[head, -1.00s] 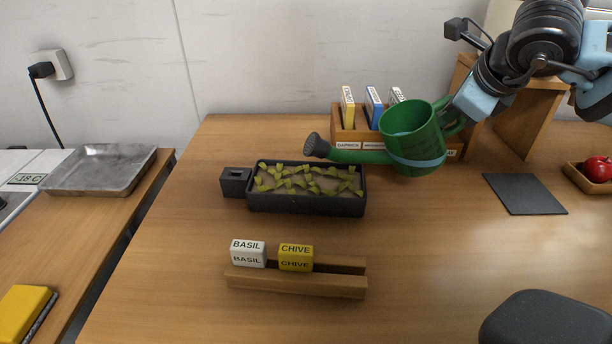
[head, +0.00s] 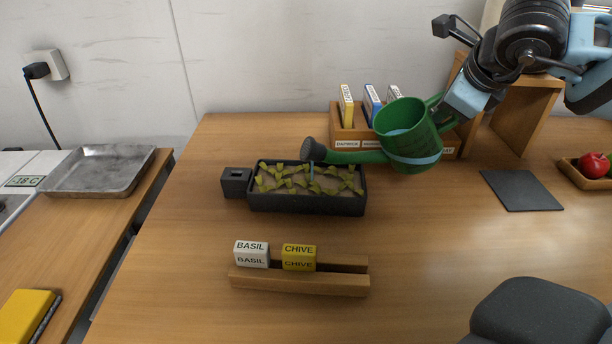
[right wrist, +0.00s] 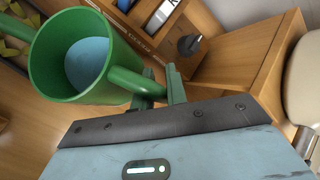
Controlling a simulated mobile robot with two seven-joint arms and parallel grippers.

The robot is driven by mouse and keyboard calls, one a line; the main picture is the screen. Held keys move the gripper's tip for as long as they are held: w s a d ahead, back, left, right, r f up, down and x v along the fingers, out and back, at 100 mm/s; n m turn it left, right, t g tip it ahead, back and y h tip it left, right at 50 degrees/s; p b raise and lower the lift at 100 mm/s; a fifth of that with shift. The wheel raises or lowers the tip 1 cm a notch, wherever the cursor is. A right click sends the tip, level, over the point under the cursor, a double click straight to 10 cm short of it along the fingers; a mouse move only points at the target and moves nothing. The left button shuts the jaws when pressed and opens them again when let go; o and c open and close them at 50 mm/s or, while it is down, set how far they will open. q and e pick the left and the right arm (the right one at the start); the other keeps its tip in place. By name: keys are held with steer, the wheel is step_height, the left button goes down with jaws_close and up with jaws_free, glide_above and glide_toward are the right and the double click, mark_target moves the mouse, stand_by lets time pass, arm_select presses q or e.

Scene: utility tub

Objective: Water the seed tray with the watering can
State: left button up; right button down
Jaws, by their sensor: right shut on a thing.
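The green watering can (head: 408,140) with a pale blue band hangs in the air, tilted with its spout to the left. Its dark rose (head: 309,150) is above the back edge of the seed tray (head: 305,204), a black trough with several small green seedlings. A thin bluish streak (head: 312,170) shows just under the rose, over the tray. My right gripper (head: 449,113) is shut on the can's handle, at the can's right side. In the right wrist view, the can (right wrist: 85,58) shows bluish water inside, and the fingers (right wrist: 172,87) are at the handle. My left gripper is not in view.
A wooden seed-packet box (head: 348,135) stands behind the can. A wooden rack (head: 300,284) with BASIL and CHIVE labels lies in front of the tray. A dark mat (head: 522,190) and a red apple (head: 593,165) are at right. A metal pan (head: 98,170) is at far left.

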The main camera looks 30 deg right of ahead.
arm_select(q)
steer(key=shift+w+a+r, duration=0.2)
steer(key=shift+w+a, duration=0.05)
arm_select(e)
steer(key=shift+w+a+r, duration=0.15)
steer(key=shift+a+r, duration=0.15)
steer(key=shift+a, duration=0.05)
stand_by(0.3)
